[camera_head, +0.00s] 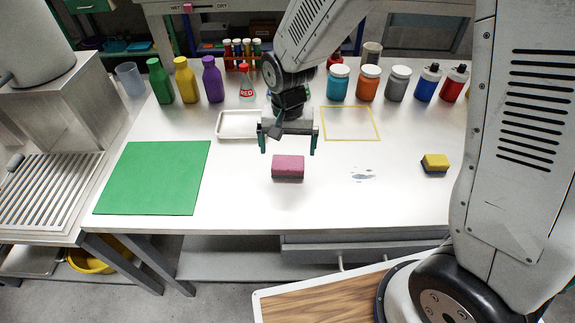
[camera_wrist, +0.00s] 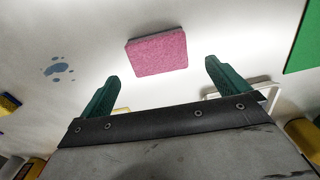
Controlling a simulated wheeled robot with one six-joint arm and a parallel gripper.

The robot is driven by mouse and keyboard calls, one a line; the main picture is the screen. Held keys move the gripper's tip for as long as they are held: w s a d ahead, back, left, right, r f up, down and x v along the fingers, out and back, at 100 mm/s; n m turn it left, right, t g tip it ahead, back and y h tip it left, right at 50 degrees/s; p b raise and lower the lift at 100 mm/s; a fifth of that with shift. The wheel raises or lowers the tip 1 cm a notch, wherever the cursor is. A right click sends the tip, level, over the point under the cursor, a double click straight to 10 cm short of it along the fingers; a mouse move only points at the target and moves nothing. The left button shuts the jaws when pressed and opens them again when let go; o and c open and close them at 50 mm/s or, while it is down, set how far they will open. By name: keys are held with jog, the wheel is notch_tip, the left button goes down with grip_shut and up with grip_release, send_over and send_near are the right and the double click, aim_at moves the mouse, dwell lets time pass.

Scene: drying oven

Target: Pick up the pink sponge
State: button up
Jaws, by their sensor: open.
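The pink sponge (camera_head: 288,166) lies flat on the white table, near the middle of its front part, with a darker layer under its pink top. It also shows in the wrist view (camera_wrist: 157,53), beyond the fingertips and between their lines. My gripper (camera_head: 288,146) is open, with two green fingers pointing down. In the head view it is above and just behind the sponge. In the wrist view the fingers (camera_wrist: 165,68) are apart with nothing between them, and the sponge is not touched by them as far as I can see.
A green mat (camera_head: 153,177) lies left and a yellow-and-blue sponge (camera_head: 435,163) right. A white tray (camera_head: 238,134) and a yellow square outline (camera_head: 350,139) are behind my gripper. A stain (camera_head: 362,175) is right of the pink sponge. Bottles and jars line the back.

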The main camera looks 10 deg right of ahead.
aim_at(288, 162)
jog(key=f, duration=0.5)
jog(key=shift+s+f, duration=0.3)
jog(key=shift+f, duration=0.05)
jog(key=c, duration=1)
